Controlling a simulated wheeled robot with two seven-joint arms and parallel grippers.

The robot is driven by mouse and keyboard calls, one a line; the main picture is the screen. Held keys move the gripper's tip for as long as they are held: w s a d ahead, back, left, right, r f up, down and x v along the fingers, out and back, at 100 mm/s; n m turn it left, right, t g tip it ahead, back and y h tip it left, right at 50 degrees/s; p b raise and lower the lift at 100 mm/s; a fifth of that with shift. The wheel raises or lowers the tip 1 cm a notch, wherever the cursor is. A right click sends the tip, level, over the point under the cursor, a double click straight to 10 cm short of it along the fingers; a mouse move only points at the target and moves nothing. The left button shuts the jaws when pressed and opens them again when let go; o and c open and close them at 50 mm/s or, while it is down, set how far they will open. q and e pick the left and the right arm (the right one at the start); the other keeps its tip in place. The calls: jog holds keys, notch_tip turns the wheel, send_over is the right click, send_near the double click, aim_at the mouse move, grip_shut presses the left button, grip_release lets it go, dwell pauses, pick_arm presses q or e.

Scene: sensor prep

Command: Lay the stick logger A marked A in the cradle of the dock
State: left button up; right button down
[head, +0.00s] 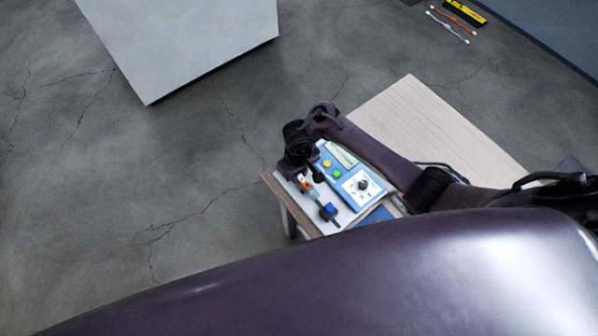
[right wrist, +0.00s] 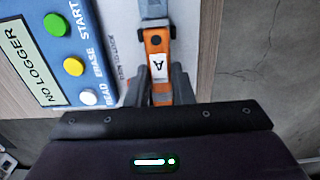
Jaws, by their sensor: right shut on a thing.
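The stick logger A (right wrist: 157,45) is orange, with a black dot and a white label marked A. My right gripper (right wrist: 161,88) is shut on its lower part in the right wrist view. In the head view my right gripper (head: 303,178) is over the dock's left edge, with the orange logger (head: 306,186) just below it. The dock (head: 336,166) has a blue panel, which also shows in the right wrist view (right wrist: 75,87); its display (right wrist: 27,62) reads NO LOGGER. A grey piece (right wrist: 153,10) adjoins the logger's far end; I cannot tell whether they touch. My left gripper is not in view.
The dock stands at the near left end of a light wooden table (head: 440,125); the table's far part is clear. A dark block with a blue top (head: 329,211) is beside the panel. A large pale box-like surface (head: 190,40) stands beyond, across bare floor.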

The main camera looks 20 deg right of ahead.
jog(key=shift+f, duration=0.55)
dwell(0.4)
jog(key=c, duration=1.2)
grip_release()
jog(key=shift+o, duration=0.4)
jog(key=shift+o, duration=0.9)
jog(key=shift+r+p, duration=0.7)
jog(key=shift+p, duration=0.05)
